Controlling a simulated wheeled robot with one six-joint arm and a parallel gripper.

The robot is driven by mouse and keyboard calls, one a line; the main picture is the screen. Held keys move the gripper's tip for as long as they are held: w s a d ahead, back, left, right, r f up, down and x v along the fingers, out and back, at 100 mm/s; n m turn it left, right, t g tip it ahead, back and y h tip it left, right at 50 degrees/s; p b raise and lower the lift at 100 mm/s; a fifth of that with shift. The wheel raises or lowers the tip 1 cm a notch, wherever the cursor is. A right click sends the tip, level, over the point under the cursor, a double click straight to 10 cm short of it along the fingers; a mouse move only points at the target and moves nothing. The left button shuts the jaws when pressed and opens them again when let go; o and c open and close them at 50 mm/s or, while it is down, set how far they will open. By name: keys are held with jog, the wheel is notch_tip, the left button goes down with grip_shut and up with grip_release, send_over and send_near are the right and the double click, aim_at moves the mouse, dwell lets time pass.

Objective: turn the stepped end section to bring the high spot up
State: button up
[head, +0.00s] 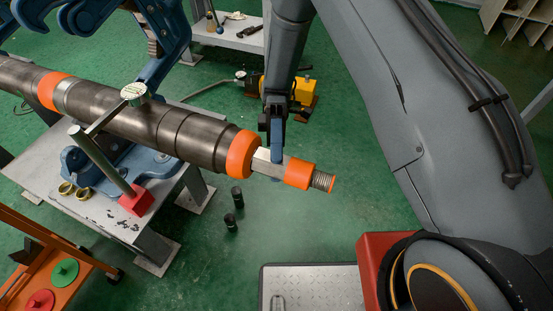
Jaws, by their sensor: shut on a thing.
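A long dark steel pipe (130,122) runs from the upper left towards the middle, with orange bands. Its stepped end section has an orange collar (241,153), a bright flat-sided part (262,163), an orange sleeve (299,173) and a threaded tip (323,181). My gripper (276,160) comes down from above and is shut on the flat-sided part, between collar and sleeve. A finger hides some of it. A dial gauge (134,92) sits at the top of the pipe on an arm from a post with a red base (135,200). Its reading is too small to tell.
A blue vise (118,164) stands under the pipe on a grey table (55,188). Brass rings (75,190) lie there. Two black cylinders (233,208) and a yellow pump (303,91) stand on the green floor. An orange cart (52,262) is at lower left.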

dwell(0.4)
jog(key=o, duration=1.1)
jog(key=shift+c, duration=0.2)
